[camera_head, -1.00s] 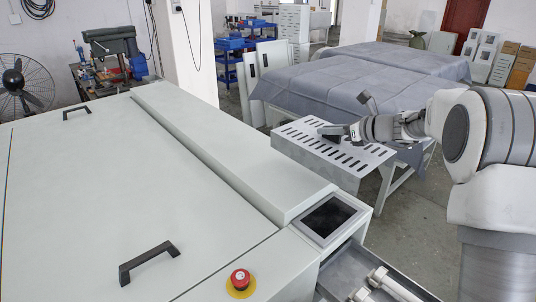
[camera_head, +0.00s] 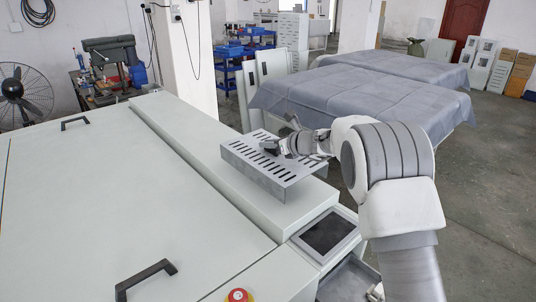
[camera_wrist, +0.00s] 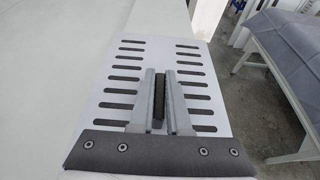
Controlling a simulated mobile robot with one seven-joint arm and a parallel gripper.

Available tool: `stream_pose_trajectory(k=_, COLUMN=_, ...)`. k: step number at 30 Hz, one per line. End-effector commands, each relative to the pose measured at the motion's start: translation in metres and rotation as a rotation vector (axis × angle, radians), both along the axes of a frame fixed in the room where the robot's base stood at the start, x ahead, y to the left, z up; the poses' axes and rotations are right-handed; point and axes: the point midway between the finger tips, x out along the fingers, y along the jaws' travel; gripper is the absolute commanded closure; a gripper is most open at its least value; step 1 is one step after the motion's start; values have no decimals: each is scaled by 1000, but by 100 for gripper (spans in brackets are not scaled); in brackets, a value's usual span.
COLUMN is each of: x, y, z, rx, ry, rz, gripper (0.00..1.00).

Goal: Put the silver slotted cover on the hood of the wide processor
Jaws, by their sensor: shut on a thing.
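The silver slotted cover (camera_head: 245,164) is a shallow box shape with two rows of dark slots in its top. In the head view it is over the raised hood (camera_head: 205,142) of the wide processor (camera_head: 90,195), near the hood's screen end. I cannot tell whether it touches the hood. My gripper (camera_head: 272,148) is shut on the cover's dark handle, at the middle of its top. The wrist view shows the slotted cover (camera_wrist: 128,70) below and my gripper's fingers (camera_wrist: 159,105) on both sides of the black handle (camera_wrist: 159,90).
A screen panel (camera_head: 327,232) and a red emergency button (camera_head: 237,295) are at the processor's near end. Black handles (camera_head: 147,275) stand up from the lid. Cloth-covered tables (camera_head: 360,92) stand behind on the right. The grey floor (camera_head: 480,180) at right is clear.

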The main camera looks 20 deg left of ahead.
Motion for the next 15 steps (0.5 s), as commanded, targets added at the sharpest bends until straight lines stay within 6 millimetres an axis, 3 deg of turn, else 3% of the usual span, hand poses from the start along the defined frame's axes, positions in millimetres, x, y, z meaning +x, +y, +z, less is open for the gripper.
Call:
stream_pose_trajectory(k=9, x=0, y=2, z=-35, rx=0, ry=0, rz=1, gripper=100)
stream_pose_trajectory(k=15, x=1, y=2, z=-40, rx=1, ry=-4, rz=0, gripper=100)
